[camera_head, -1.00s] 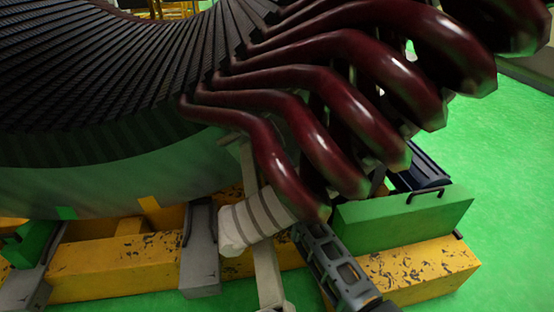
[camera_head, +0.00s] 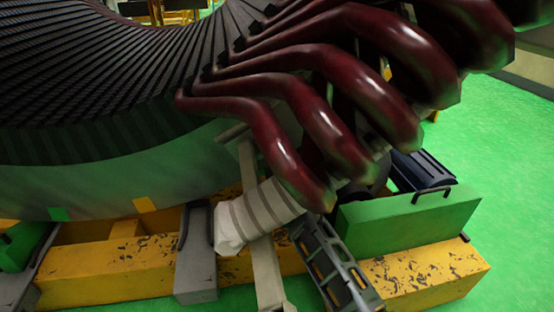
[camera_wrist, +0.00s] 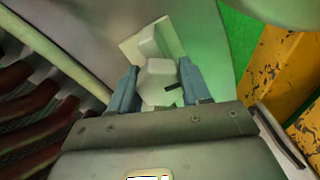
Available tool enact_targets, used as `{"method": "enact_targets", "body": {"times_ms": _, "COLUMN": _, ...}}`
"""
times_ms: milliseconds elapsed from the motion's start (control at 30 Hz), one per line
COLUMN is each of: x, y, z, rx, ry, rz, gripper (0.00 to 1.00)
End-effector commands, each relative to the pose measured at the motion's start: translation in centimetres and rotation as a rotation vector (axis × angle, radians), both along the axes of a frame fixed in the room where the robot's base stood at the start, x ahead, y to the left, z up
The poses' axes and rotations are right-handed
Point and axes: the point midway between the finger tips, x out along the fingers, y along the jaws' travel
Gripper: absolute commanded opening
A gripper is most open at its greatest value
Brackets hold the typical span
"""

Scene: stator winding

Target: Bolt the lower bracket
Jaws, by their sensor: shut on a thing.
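In the wrist view my gripper (camera_wrist: 158,88) has its two blue fingers closed on a pale grey faceted piece (camera_wrist: 157,78), which looks like a bolt; a small dark mark shows at its right side. Just beyond it, a pale squarish plate (camera_wrist: 133,46), likely part of the lower bracket, lies against the curved grey-green stator side. I cannot tell whether the piece touches the plate.
Dark red winding bars (camera_head: 310,125) curve out over the bracket area and also fill the left of the wrist view (camera_wrist: 35,105). Worn yellow beams (camera_head: 105,270), a grey support (camera_head: 197,255) and a green block (camera_head: 410,225) stand below. Green floor is clear at right.

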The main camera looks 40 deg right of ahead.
Motion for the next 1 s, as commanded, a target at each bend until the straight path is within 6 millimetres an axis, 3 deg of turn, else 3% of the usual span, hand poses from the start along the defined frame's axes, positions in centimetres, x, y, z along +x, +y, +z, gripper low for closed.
{"method": "enact_targets", "body": {"times_ms": 1000, "x": -0.20, "y": -0.36, "z": -0.28, "rx": 0.800, "ry": -0.540, "rz": -0.010, "gripper": 0.17}}
